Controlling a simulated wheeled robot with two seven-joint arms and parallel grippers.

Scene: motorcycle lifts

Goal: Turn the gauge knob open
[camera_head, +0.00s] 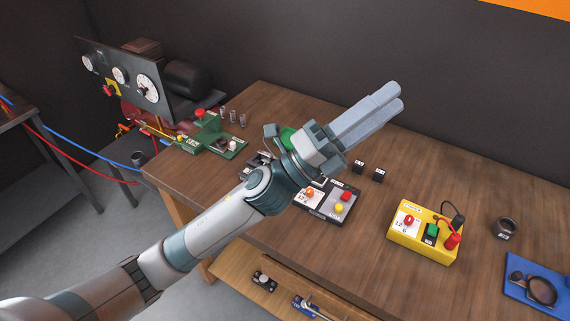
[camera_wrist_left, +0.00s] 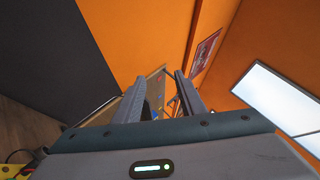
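A dark gauge panel (camera_head: 122,76) with several round white dials stands at the back left in the head view. A red knob (camera_head: 107,91) and a yellow part (camera_head: 114,86) sit low on its face; I cannot tell which part is the gauge knob. My left gripper (camera_head: 391,97) is raised over the wooden bench, far to the right of the panel and pointing away from it. My right gripper is not in view.
The wooden bench (camera_head: 300,250) carries a green device (camera_head: 212,141), a black button box (camera_head: 325,206), a yellow box (camera_head: 424,234), small black blocks (camera_head: 359,167) and a blue tray (camera_head: 535,285). Red and blue hoses (camera_head: 95,152) run left of the bench.

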